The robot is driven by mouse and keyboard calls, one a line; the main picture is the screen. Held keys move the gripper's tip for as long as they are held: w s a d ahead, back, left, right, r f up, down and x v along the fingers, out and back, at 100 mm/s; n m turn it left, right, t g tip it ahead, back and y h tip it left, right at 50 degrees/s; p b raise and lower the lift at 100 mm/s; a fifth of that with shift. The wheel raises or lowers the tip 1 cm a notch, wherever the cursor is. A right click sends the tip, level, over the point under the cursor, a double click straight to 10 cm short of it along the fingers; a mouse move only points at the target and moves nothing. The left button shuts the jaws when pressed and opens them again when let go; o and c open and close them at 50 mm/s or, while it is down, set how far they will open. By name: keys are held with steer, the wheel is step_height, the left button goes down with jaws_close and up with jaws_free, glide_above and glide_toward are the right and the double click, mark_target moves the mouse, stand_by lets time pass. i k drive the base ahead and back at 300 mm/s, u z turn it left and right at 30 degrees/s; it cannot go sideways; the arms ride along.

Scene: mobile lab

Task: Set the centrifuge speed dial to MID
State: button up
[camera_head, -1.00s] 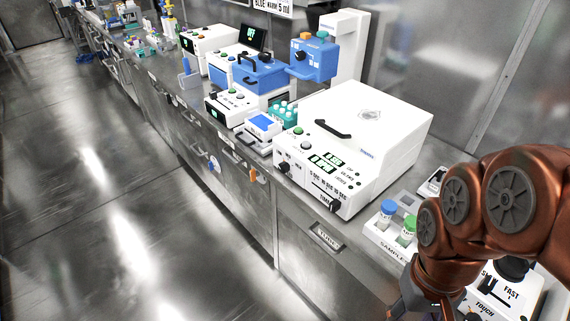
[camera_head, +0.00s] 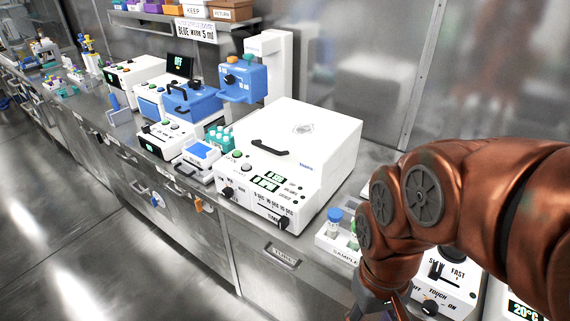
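The centrifuge (camera_head: 295,155) is the large white box on the bench with a closed lid and a black lid handle. Its front panel has a green display (camera_head: 268,181), a black knob (camera_head: 227,192) at the left, and a black timer knob (camera_head: 283,223) at the lower right, below time labels. The left knob's labels and pointer are too small to read. My gripper (camera_head: 392,308) is mostly cut off at the bottom edge, below my copper-coloured arm, right of the centrifuge and apart from it. Its fingers cannot be made out.
A sample rack (camera_head: 338,252) with capped vials stands between the centrifuge and my arm. A mixer with a SLOW-FAST slider (camera_head: 447,270) is partly behind my arm. Blue and white devices (camera_head: 190,102) line the bench to the left. The floor (camera_head: 120,255) in front is clear.

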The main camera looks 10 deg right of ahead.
mark_target(228, 191)
steer(key=u, duration=0.55)
steer(key=k, duration=0.65)
steer(key=u, duration=1.2)
steer(key=i, duration=0.8)
steer(key=u, duration=0.25)
